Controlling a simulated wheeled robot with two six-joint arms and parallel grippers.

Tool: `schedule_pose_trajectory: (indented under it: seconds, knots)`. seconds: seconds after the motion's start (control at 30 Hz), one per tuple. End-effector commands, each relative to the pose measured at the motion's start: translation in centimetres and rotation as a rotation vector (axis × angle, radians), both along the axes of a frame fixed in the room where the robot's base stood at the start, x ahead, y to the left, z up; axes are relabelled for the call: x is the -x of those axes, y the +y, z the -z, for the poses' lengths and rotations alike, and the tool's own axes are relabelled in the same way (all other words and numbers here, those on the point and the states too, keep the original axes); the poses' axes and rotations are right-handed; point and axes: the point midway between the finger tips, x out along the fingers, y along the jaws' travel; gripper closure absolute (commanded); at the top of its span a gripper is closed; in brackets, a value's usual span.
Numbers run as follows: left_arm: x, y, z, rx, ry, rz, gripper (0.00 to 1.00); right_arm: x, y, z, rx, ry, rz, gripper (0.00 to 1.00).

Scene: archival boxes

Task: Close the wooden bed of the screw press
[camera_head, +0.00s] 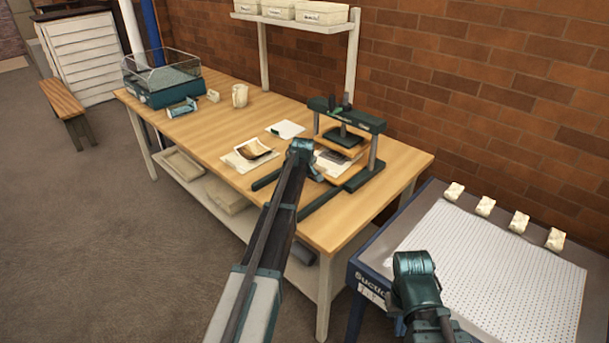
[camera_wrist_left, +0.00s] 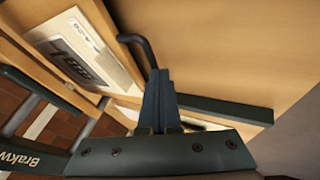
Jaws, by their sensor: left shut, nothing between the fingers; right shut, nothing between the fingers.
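The screw press (camera_head: 352,119) stands on the right end of the wooden table, with dark green crossbar and posts. Its wooden bed (camera_head: 349,152) juts out in front of the posts and carries papers. The left wrist view shows the bed's wooden edge (camera_wrist_left: 111,41) and a dark curved handle (camera_wrist_left: 140,42) beside it. My left gripper (camera_wrist_left: 157,78) is shut and empty, its fingertips close to the handle; contact cannot be told. In the head view my left arm partly covers the bed. My right gripper (camera_head: 418,285) is shut and empty above the suction table, its fingers mostly hidden.
Dark base rails (camera_head: 320,203) reach towards the table's front edge. A photo on paper (camera_head: 249,154), a white card (camera_head: 286,129) and a mug (camera_head: 240,95) lie or stand left of the press. The suction table (camera_head: 500,265) holds several pale blocks.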

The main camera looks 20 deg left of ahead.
Motion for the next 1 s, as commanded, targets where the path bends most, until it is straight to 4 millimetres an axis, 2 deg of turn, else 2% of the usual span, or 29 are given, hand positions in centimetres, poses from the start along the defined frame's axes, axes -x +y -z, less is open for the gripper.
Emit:
schedule_pose_trajectory:
  seconds: [0.37, 0.63, 0.7, 1.0]
  knots:
    - [0.6, 0.2, -0.2, 0.0, -0.001, 0.0, 1.0, 0.0, 0.0, -0.2, 0.0, 0.0, 0.0, 1.0]
    - [3.9, 1.1, -1.0, 0.0, -0.001, 0.003, 1.0, 0.0, 0.0, -1.0, 0.0, 0.0, 0.0, 1.0]
    - [4.2, 0.8, -2.6, 0.001, -0.001, 0.004, 1.0, 0.0, 0.0, -2.6, 0.0, 0.0, 0.0, 1.0]
    - [7.1, -0.1, -7.2, 0.0, 0.0, 0.005, 1.0, 0.0, 0.0, -7.2, 0.0, 0.0, 0.0, 1.0]
